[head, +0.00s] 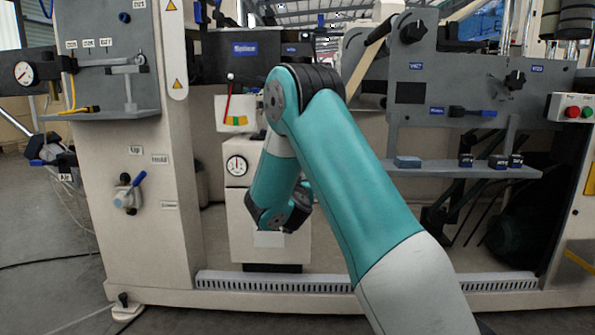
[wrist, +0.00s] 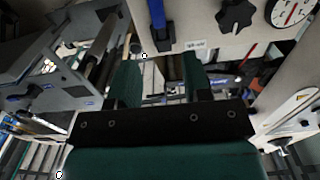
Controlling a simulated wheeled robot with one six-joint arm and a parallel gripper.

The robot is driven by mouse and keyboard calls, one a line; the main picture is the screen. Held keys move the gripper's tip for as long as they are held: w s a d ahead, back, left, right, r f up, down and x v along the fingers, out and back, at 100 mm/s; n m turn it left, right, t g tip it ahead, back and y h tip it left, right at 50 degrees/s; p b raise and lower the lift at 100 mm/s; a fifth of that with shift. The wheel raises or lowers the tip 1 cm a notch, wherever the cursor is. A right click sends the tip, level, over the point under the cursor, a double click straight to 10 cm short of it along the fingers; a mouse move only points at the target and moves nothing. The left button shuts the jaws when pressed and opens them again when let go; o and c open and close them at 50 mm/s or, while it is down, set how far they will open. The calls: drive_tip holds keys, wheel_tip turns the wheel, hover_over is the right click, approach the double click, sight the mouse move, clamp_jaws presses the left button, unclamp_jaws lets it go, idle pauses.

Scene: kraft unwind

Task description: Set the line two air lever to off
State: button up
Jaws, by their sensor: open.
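My gripper (wrist: 160,66) is open and empty, its two teal fingers apart in the wrist view. A blue lever handle (wrist: 157,22) stands upright at the top of that view, just beyond the fingertips and not touching them. It sits on a pale panel beside a small label (wrist: 195,45) too blurred to read, so I cannot tell whether it is the line two air lever. In the head view my wrist hangs in front of the pale cabinet (head: 240,210), and the fingers are hidden. Another blue-handled lever (head: 138,180) is on the left panel, tilted up to the right.
A black star knob (wrist: 235,16) and a gauge (wrist: 292,8) are close to the blue lever. The head view shows a cabinet gauge (head: 237,166), a grey shelf (head: 455,170) at right and a slotted floor rail (head: 320,283). Floor shows at lower left.

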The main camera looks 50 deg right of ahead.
drive_tip(key=x, duration=1)
drive_tip(key=shift+w, duration=0.1)
drive_tip(key=shift+c, duration=0.3)
clamp_jaws()
